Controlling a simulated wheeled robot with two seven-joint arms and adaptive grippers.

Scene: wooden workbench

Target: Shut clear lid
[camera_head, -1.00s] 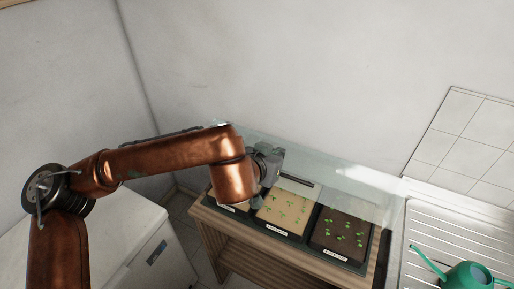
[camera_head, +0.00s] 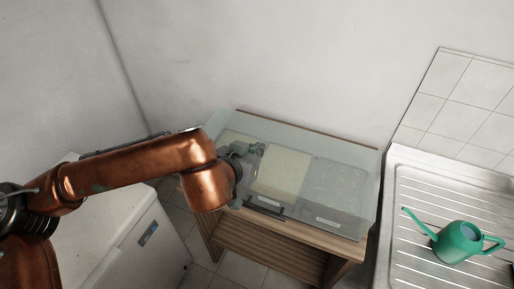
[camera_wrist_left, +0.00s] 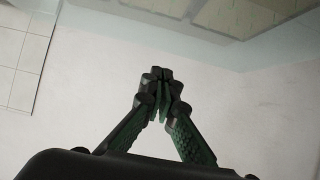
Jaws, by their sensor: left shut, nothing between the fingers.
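The clear lid (camera_head: 338,188) is a greyish see-through sheet that now lies low over the planter on the wooden stand. A dark handle (camera_head: 265,209) shows at its front edge. I cannot tell whether the front edge rests fully on the frame. My left gripper (camera_head: 250,150) is at the lid's left part, its fingers closed and empty. I cannot tell whether it touches the lid. In the left wrist view the closed fingertips (camera_wrist_left: 161,88) meet at the middle, with a pale glassy edge above them. My right gripper is not in view.
Seedling trays show faintly through the lid. The slatted wooden stand (camera_head: 262,248) holds the planter. A metal draining board (camera_head: 400,225) with a green watering can (camera_head: 457,242) is at the right. A white chest (camera_head: 110,235) stands at the left, and a plain wall behind.

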